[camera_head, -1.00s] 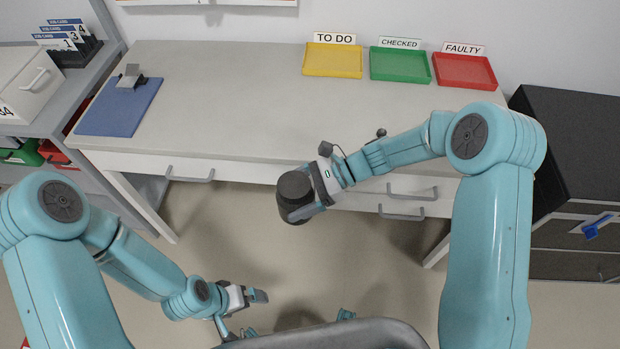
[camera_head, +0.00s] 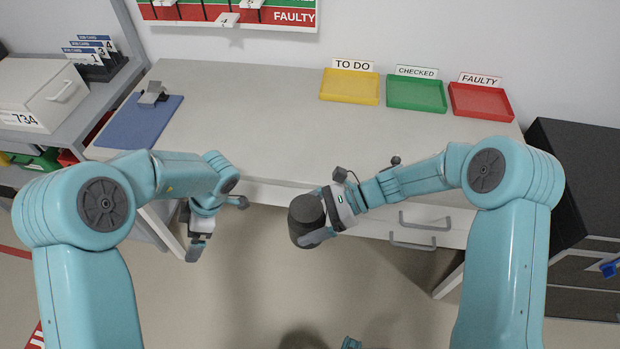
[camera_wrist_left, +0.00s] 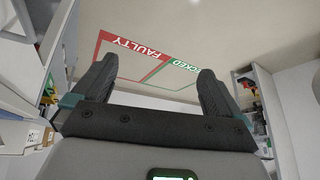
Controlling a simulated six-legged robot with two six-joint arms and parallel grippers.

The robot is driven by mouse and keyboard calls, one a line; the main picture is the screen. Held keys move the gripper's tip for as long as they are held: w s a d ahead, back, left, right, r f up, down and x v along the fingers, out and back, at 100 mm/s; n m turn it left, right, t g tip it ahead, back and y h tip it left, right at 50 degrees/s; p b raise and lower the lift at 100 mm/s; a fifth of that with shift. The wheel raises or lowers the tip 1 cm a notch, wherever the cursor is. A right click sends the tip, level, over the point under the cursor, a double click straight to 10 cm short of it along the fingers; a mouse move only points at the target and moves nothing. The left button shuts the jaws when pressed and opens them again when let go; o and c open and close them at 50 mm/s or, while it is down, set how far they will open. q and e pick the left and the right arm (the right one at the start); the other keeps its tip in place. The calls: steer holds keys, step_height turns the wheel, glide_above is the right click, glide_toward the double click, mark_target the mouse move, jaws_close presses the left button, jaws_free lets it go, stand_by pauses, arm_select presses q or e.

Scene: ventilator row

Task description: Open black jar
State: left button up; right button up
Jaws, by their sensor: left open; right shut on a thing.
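The black jar (camera_head: 305,222) is a dark cylinder held in the air in front of the desk in the head view. My right gripper (camera_head: 322,236) is shut on it, and the jar is tilted. Whether a lid is on it cannot be made out. My left gripper (camera_head: 196,248) hangs to the left of the jar, apart from it, with its fingers pointing down. In the left wrist view its two dark fingers (camera_wrist_left: 150,88) are spread with nothing between them.
The desk (camera_head: 250,120) is mostly bare. Drawer handles (camera_head: 425,224) stick out near my right arm. A dark cabinet (camera_head: 580,170) stands at the right.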

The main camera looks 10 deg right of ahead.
mark_target(310, 208)
arm_select(q)
steer(key=d+r+h, duration=0.2)
steer(key=d+r, duration=0.3)
steer(key=d, duration=0.4)
steer(key=d+r+t+h, duration=0.1)
steer(key=d+r+h, duration=0.1)
steer(key=d+r, duration=0.4)
steer(key=d+r+h, duration=0.2)
steer(key=d+r, duration=0.4)
steer(key=d, duration=0.6)
steer(key=shift+s+r, duration=0.15)
steer(key=shift+s, duration=0.25)
steer(key=shift+s+d, duration=0.1)
step_height(310, 208, down, 8)
